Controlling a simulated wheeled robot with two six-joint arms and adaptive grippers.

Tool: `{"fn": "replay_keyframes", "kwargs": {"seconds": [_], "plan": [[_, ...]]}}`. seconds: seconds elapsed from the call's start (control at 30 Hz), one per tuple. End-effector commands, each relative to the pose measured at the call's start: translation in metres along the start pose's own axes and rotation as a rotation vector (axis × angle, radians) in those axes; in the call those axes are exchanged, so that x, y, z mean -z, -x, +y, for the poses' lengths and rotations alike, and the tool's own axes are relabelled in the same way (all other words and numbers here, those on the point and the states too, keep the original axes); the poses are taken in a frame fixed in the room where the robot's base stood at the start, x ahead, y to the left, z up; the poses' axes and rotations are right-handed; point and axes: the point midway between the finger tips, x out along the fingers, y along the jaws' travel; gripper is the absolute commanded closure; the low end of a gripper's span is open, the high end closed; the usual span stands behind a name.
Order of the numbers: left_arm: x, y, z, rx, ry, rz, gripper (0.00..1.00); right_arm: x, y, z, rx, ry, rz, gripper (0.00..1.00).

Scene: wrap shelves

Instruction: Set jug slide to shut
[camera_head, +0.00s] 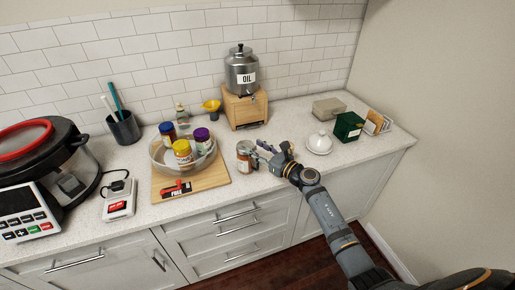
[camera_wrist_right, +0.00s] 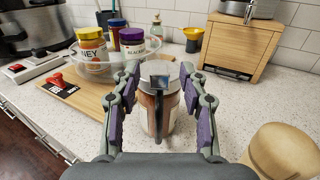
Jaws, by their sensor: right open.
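The jug (camera_head: 245,157) is a small clear vessel with brown contents and a pale lid, upright on the counter right of the wooden board. In the right wrist view the jug (camera_wrist_right: 158,108) stands between my fingers, its handle facing me. A small dark grey square piece, apparently the slide (camera_wrist_right: 160,82), sits on its lid; I cannot tell whether it is open or shut. My right gripper (camera_head: 262,152) is open just right of the jug. In the wrist view its fingers (camera_wrist_right: 160,76) flank the jug without visibly gripping it. My left gripper is not in view.
A wooden board (camera_head: 219,187) carries a clear bowl (camera_head: 157,157) of jars and a red-handled switch (camera_head: 177,189). An oil dispenser (camera_head: 242,77) stands on a wooden box (camera_head: 240,115) behind. A white lidded dish (camera_head: 319,143) and green box (camera_head: 348,127) stand at right.

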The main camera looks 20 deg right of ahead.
Motion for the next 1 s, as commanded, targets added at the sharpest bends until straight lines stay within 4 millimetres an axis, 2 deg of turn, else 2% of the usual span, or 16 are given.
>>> {"fn": "replay_keyframes", "kwargs": {"seconds": [0.1,0.4,0.77,1.0], "plan": [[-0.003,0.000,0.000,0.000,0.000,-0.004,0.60,0.000,0.000,0.000,0.000,0.000,0.000,0.58],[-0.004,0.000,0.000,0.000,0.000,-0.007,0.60,0.000,0.001,0.000,0.000,-0.001,0.000,0.99],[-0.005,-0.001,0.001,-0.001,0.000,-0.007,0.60,0.001,0.000,0.000,0.001,-0.001,0.000,1.00],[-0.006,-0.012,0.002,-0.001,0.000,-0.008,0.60,0.002,-0.025,0.000,0.000,-0.001,-0.001,1.00]]}}
